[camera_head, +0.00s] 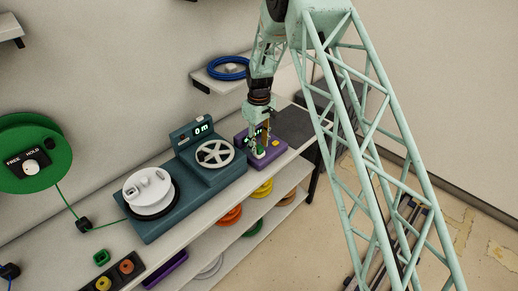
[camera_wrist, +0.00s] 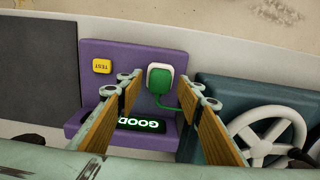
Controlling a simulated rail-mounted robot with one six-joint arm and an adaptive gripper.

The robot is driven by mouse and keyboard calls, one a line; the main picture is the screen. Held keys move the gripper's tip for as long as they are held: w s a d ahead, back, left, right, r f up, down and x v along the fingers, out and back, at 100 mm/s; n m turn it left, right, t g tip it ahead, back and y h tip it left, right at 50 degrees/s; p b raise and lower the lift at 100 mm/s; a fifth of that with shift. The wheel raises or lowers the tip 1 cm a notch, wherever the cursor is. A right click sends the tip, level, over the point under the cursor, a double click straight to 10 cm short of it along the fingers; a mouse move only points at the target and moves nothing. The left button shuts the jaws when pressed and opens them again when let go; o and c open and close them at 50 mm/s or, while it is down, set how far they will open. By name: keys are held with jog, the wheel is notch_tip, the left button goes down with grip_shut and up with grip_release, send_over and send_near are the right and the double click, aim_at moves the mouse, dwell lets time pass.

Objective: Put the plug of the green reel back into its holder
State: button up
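In the head view the plug (camera_head: 260,154) shows small, below my gripper (camera_head: 261,144). My gripper (camera_wrist: 164,84) is open, its two wood-faced fingers on either side of the plug with gaps to both. The green reel (camera_head: 50,155) hangs on the wall at the left, with a FREE/HOLD knob (camera_head: 31,167). A small green square socket (camera_head: 101,258), perhaps the holder, stands empty on the bench.
A teal machine (camera_head: 185,185) with a white drum, a spoked wheel and a display reading 0 m stands left of the tester. The green cable passes a black guide (camera_head: 84,224). A blue coil (camera_head: 228,67) lies on a shelf behind. A dark mat (camera_head: 284,124) lies right of the tester.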

jog(key=shift+f, duration=0.4)
jog(key=c, duration=0.8)
jog(key=shift+r, duration=0.15)
jog(key=shift+r+p, duration=2.6)
jog(key=shift+r, duration=6.55)
jog(key=shift+s+a+b, duration=0.95)
jog(key=shift+s+a, duration=2.85)
jog(key=shift+a, duration=0.2)
jog(key=shift+s+a+b, duration=0.9)
jog(key=shift+s+a, duration=2.9)
jog(key=shift+a, duration=0.15)
